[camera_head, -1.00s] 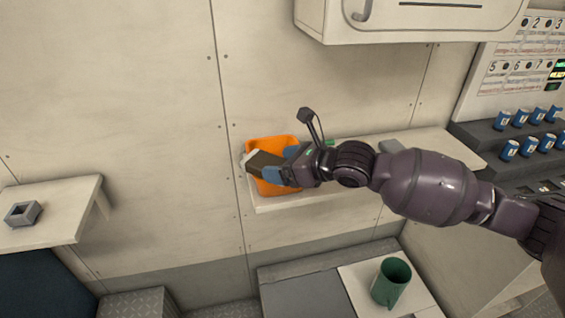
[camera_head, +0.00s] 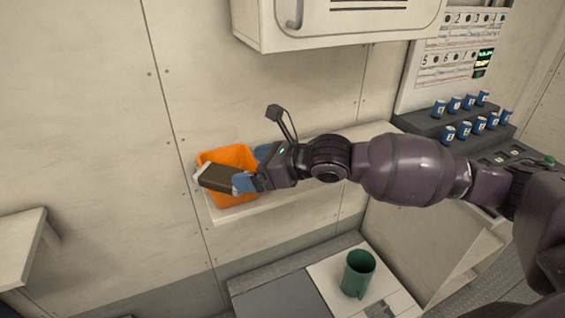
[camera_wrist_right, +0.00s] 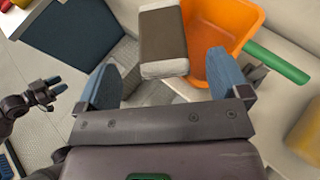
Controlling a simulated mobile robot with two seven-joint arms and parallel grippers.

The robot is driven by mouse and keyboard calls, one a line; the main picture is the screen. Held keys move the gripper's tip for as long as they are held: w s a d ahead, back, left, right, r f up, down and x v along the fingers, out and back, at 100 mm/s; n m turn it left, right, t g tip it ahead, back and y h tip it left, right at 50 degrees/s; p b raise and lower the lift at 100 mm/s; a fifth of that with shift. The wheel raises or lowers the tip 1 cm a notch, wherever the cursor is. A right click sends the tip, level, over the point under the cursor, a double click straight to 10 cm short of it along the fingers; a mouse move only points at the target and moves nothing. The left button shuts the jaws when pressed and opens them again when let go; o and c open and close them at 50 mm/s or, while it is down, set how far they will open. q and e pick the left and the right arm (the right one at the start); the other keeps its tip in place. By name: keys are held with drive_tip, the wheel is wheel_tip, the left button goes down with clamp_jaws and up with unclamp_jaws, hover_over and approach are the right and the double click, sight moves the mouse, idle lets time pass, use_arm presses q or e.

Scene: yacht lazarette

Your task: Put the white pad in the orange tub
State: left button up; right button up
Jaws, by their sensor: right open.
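The white pad, a block with a broad brown face and pale ends, shows in the head view (camera_head: 216,178) and in the wrist view (camera_wrist_right: 163,35). It overlaps the near left side of the orange tub (camera_head: 238,196) in the head view, and lies beside the tub (camera_wrist_right: 238,17) in the wrist view. I cannot tell whether it touches the tub. My right gripper (camera_head: 254,168) is open, its blue fingers spread either side of the pad's near end with gaps showing. My left gripper (camera_wrist_right: 58,85) shows small at the wrist view's left edge; its opening is unclear.
The tub stands on a pale wall shelf (camera_head: 290,190). A green handle-like bar (camera_wrist_right: 277,63) lies beside the tub. A wall cabinet (camera_head: 345,25) hangs above. A green mug (camera_head: 358,274) stands on the lower counter. Blue cups (camera_head: 464,131) fill a grey rack at right.

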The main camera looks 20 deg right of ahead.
use_arm(q)
drive_tip(key=shift+s+f, duration=0.15)
drive_tip(key=shift+s, duration=0.15)
use_arm(e)
drive_tip(key=v, duration=0.7)
drive_tip(key=shift+a, duration=0.1)
drive_tip(key=s+f+m+t+h, duration=0.35)
drive_tip(key=f+m, duration=1.45)
drive_tip(key=m, duration=0.6)
use_arm(q)
drive_tip(key=shift+w, duration=0.25)
use_arm(e)
drive_tip(key=s+d+f+m+g+h, duration=0.1)
drive_tip(key=s+d+f+m+h, duration=0.2)
drive_tip(key=s+f+m, duration=0.4)
drive_tip(key=s+d+f+m+h, duration=0.3)
drive_tip(key=s+f+m, duration=0.5)
drive_tip(key=m, duration=0.5)
drive_tip(key=shift+s+d+f+g, duration=0.25)
drive_tip(key=shift+s+d+g, duration=0.1)
drive_tip(key=shift+d, duration=0.15)
